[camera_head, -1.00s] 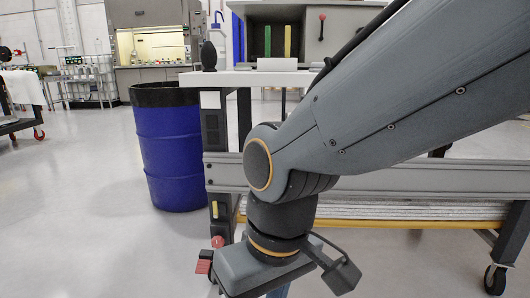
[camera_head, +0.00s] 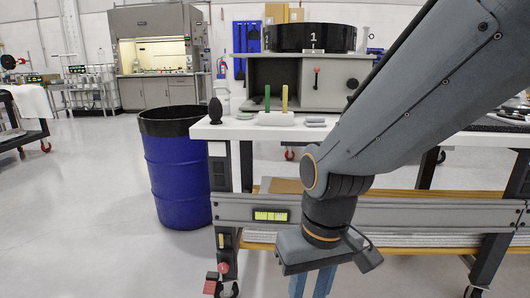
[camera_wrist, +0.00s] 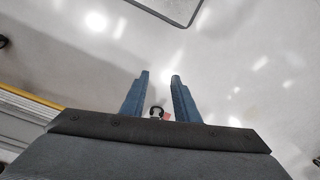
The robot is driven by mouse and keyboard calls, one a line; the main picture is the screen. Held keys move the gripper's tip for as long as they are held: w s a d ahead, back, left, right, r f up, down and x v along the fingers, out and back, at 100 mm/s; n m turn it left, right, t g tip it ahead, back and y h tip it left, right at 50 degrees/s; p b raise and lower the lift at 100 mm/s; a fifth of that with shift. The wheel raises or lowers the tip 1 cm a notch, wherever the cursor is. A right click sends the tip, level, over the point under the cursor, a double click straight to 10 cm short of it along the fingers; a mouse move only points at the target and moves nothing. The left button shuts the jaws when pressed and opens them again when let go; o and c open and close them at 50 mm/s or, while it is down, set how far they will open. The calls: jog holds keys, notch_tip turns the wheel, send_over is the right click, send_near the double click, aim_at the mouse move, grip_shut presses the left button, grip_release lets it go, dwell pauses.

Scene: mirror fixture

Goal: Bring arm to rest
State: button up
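My gripper (camera_head: 311,288) hangs low in front of the workbench in the head view, below the tabletop and pointing down. In the wrist view, the two blue fingers of my gripper (camera_wrist: 160,78) stand apart with bare floor between their tips. The gripper is open and holds nothing. My arm comes in from the upper right, bends at the elbow and hides part of the bench's right side.
A white workbench (camera_head: 222,131) carries a grey cabinet (camera_head: 340,83), a black drum marked 1 (camera_head: 309,37), and green and yellow upright pieces. A blue barrel (camera_head: 177,180) stands left of it. The floor (camera_head: 70,225) at left is clear.

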jog(key=s+d+r+m+p, duration=0.2)
jog(key=d+r+p, duration=0.9)
jog(key=p, duration=0.7)
notch_tip(320, 180, up, 4)
jog(key=shift+s+d+f+m+h, duration=0.2)
jog(key=shift+d+m+h, duration=0.2)
jog(key=shift+m, duration=0.3)
